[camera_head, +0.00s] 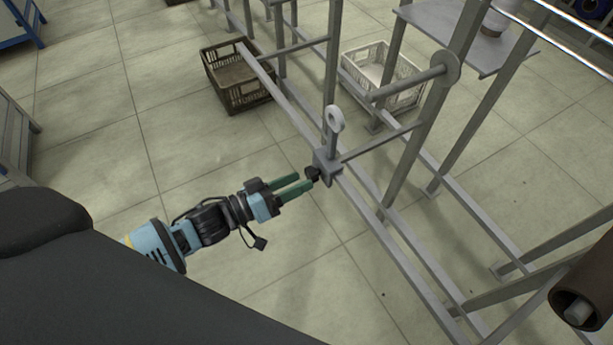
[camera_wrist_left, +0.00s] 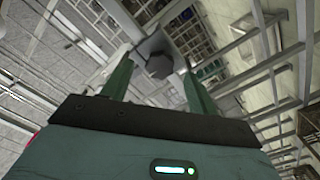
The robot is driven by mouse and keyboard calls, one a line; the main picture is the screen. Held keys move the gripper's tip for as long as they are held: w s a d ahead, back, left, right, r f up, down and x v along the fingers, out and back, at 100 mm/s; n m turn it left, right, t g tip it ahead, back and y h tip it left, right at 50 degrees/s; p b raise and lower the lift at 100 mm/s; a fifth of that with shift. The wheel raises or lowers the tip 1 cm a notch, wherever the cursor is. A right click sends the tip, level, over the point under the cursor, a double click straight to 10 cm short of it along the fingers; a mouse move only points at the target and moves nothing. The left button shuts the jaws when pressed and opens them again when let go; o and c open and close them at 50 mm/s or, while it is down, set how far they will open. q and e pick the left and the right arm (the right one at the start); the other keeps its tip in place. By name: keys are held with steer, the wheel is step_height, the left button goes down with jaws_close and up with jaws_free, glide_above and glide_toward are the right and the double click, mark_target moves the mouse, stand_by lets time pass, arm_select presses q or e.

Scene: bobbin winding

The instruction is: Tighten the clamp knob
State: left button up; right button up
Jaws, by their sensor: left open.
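The clamp knob is a small black knob (camera_head: 312,173) on the near side of a grey clamp block (camera_head: 327,163) on the metal frame. The block carries an upright eyelet arm with a white ring (camera_head: 335,119). My left gripper (camera_head: 306,184) is open, with its green fingers pointing at the knob. In the left wrist view the dark knob (camera_wrist_left: 159,66) appears between and beyond the tips of the open fingers (camera_wrist_left: 158,80). I cannot tell whether either finger touches it. My right gripper is not in view.
The grey metal frame (camera_head: 372,207) runs diagonally past the clamp, with several uprights and crossbars. A brown crate (camera_head: 237,95) and a white crate (camera_head: 405,96) stand on the floor behind. A brown roll (camera_head: 590,275) is at lower right.

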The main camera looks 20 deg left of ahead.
mark_target(308, 177)
arm_select(q)
steer(key=shift+x, duration=1.65)
steer(key=c, duration=1)
